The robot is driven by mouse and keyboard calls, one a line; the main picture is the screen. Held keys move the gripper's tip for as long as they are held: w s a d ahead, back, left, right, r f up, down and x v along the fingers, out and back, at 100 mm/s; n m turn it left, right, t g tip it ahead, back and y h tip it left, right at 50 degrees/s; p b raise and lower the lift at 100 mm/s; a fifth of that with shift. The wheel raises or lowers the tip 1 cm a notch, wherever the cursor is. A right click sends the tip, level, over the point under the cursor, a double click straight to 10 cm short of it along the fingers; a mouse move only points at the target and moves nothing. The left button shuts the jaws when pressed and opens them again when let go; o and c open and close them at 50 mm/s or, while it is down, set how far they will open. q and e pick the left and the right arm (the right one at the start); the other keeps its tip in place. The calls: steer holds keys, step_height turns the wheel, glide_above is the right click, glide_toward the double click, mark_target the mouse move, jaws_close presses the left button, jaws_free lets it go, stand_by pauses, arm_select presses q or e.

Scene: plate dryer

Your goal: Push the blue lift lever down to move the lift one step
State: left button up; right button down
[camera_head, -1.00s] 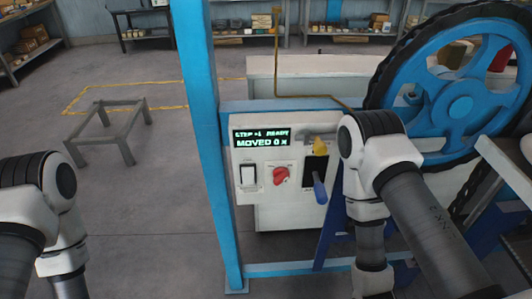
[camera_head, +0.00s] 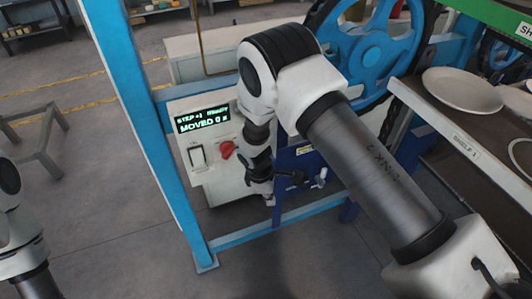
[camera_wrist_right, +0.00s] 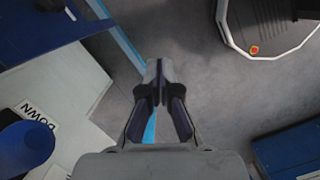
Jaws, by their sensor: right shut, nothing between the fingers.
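The control panel (camera_head: 207,180) stands at the centre left of the head view, with a lit display (camera_head: 203,119) reading "MOVED 0". The blue lift lever is hidden behind my right arm there. In the right wrist view a thick blue handle (camera_wrist_right: 25,147), apparently the lever, shows at the lower left, beside a "DOWN" label (camera_wrist_right: 38,116). My right gripper (camera_head: 269,199) hangs fingers down in front of the panel. My left gripper is out of frame.
A white rocker switch (camera_head: 197,155) and a red knob (camera_head: 227,149) sit left of my right arm. A blue post (camera_head: 140,130) stands left of the panel. A big blue wheel (camera_head: 375,55) is behind. Shelves with plates (camera_head: 462,90) are at right.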

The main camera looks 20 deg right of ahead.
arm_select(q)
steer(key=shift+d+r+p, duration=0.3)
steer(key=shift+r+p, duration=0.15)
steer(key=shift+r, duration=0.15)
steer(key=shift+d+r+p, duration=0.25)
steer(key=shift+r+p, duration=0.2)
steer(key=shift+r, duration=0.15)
arm_select(e)
steer(key=w+r+n+h, duration=0.1)
steer(key=w+r+n, duration=0.1)
steer(key=w+r, duration=0.3)
steer(key=w+a+r+n+h, duration=0.1)
steer(key=w+r, duration=0.3)
steer(key=r, duration=0.7)
steer(key=shift+w+n+h, duration=0.4)
steer(key=shift+n+h, duration=0.1)
steer(key=shift+n, duration=0.4)
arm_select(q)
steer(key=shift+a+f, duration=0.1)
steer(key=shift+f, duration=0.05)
arm_select(e)
steer(key=shift+a+f, duration=0.15)
